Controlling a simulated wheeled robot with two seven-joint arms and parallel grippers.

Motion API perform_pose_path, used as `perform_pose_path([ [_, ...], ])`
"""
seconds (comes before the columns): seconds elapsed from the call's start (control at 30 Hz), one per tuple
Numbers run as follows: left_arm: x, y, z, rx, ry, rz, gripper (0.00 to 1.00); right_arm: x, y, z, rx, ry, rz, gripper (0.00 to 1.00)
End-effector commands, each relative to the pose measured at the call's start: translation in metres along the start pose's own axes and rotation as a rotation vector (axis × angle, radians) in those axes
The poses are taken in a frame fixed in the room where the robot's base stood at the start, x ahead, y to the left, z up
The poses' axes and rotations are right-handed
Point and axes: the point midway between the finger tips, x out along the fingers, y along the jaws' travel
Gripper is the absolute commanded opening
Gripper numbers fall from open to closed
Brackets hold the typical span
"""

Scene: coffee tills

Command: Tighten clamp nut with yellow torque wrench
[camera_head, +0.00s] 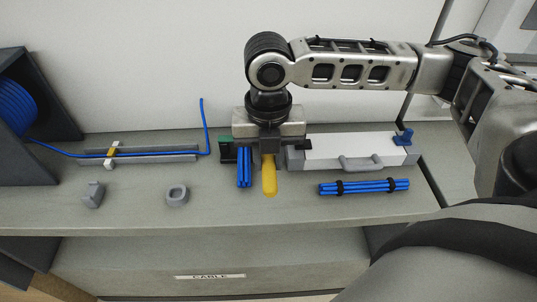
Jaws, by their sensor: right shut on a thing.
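The yellow torque wrench (269,176) hangs below my right gripper (269,148), which is shut on it. The wrench's upper part is hidden by the gripper, and I cannot tell whether it touches the bench. The arm comes in from the right and points the gripper down over the bench. My left gripper is not in view.
Blue cable runs from a reel (14,108) along a grey rail (135,157) at the left. Blue cable bundles (364,187) lie on the grey bench (230,210). Two small grey parts (177,195) sit front left. The bench's front edge is clear.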

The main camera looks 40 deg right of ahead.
Motion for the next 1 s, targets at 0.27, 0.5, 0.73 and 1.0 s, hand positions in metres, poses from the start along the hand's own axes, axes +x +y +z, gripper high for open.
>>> perform_pose_path([
  [0.27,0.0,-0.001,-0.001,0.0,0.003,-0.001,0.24,0.003,0.0,0.0,0.0,-0.001,0.001,0.0],
  [0.5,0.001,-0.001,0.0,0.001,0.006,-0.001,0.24,0.01,0.0,0.0,0.0,0.0,0.001,0.0],
  [0.73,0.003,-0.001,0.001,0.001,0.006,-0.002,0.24,0.017,0.0,0.0,0.0,-0.001,0.001,0.0],
  [1.0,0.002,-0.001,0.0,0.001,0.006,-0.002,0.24,0.017,0.0,0.0,0.0,0.0,0.001,0.0],
])
